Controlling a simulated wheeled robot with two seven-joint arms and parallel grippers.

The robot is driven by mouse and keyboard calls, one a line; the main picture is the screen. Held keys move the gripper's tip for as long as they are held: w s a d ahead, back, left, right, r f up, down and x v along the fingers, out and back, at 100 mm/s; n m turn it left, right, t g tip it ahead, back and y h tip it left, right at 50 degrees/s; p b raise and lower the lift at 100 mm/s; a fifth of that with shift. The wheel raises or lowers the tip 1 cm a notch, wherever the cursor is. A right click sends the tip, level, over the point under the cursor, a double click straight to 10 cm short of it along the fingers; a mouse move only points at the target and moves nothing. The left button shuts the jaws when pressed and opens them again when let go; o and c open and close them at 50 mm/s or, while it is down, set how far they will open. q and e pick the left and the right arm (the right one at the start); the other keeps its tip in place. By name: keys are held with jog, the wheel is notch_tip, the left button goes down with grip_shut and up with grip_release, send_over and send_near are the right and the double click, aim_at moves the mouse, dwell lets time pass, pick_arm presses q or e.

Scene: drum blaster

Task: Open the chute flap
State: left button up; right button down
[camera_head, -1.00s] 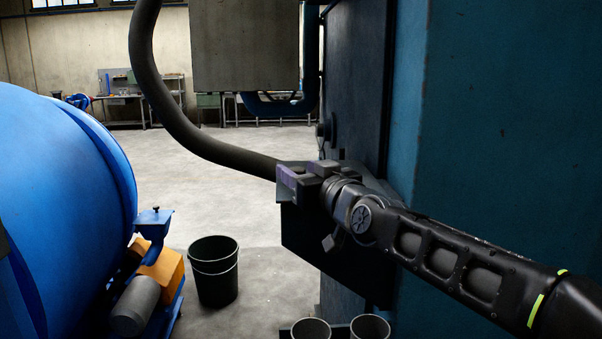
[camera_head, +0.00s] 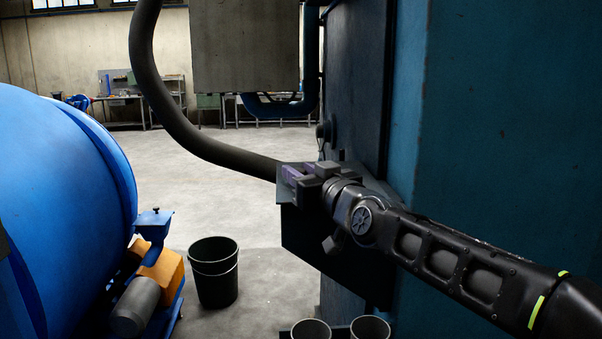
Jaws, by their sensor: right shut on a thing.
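The chute flap (camera_head: 318,245) is a dark plate that sticks out from the side of the blue cabinet (camera_head: 500,110). My right gripper (camera_head: 292,178) is at the top left edge of the flap and is shut on it. The gripper and wrist hide the flap's upper edge and the place where it meets the cabinet. I cannot tell how far the flap is swung open. My left gripper is not in view.
A thick dark hose (camera_head: 170,110) hangs down and ends behind my right gripper. A blue drum (camera_head: 60,200) with an orange motor unit (camera_head: 164,274) stands at left. A black bucket (camera_head: 213,280) stands between. Two cups (camera_head: 311,330) show at the bottom edge. The floor behind is clear.

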dwell(0.8)
jog(key=r+p, duration=0.1)
jog(key=p, duration=0.3)
jog(key=r+g+p, duration=0.1)
jog(key=r+p, duration=0.1)
jog(key=p, duration=0.3)
jog(key=w+r+g+p, duration=0.1)
jog(key=r+p, duration=0.1)
jog(key=p, duration=0.3)
jog(key=shift+r+m+h, duration=0.1)
jog(key=shift+m+h, duration=0.3)
jog(key=w+r+g+p, duration=0.1)
jog(key=p, duration=0.2)
jog(key=r+g+p, duration=0.1)
jog(key=p, duration=0.3)
jog(key=shift+w+r+m, duration=0.2)
jog(key=shift+w+m, duration=0.1)
jog(key=shift+w, duration=0.1)
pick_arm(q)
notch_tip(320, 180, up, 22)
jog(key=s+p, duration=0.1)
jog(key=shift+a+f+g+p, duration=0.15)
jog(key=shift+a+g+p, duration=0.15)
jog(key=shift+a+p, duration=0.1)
pick_arm(e)
jog(key=shift+w+r+m+g+h, duration=0.3)
jog(key=shift+w+r+g+h, duration=0.1)
jog(key=shift+w+r+g, duration=0.75)
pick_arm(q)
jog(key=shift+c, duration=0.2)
